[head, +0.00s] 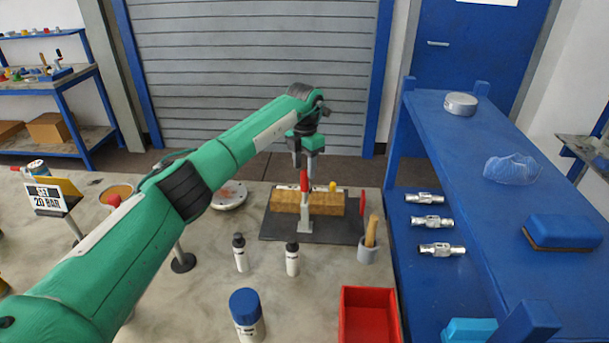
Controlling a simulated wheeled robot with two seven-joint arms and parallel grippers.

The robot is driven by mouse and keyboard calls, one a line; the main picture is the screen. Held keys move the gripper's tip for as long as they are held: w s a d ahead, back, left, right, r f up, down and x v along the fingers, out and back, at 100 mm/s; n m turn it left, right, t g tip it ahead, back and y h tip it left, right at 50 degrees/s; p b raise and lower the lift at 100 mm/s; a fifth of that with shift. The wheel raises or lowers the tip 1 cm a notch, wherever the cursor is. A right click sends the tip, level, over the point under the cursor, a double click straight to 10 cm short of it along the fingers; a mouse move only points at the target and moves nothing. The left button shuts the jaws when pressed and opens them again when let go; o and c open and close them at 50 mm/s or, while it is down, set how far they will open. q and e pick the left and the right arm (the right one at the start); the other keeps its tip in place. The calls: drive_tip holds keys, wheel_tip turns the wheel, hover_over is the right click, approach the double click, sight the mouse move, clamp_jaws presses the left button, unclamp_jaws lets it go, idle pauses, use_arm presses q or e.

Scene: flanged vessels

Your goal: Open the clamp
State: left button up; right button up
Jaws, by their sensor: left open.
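The clamp (305,219) stands on a dark plate (267,226) on the workbench, in front of a brown block (328,204). It has a grey metal base and a red handle (304,181) pointing up. My left gripper (303,163) reaches in from the left and points down just above the top of the red handle. Its jaws are open. I cannot tell whether a finger touches the handle. My right gripper is not in view.
Two small bottles (240,254) and a blue-capped container (247,314) stand in front. A red bin (368,317) is at the front, and a grey cup with a wooden-handled tool (367,250) is right of the plate. A blue shelf (480,150) rises at the right.

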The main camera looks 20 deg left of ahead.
sight(305, 170)
use_arm(q)
wheel_tip(305, 170, down, 4)
drive_tip(key=shift+p, duration=0.45)
drive_tip(key=shift+f, duration=0.6)
clamp_jaws()
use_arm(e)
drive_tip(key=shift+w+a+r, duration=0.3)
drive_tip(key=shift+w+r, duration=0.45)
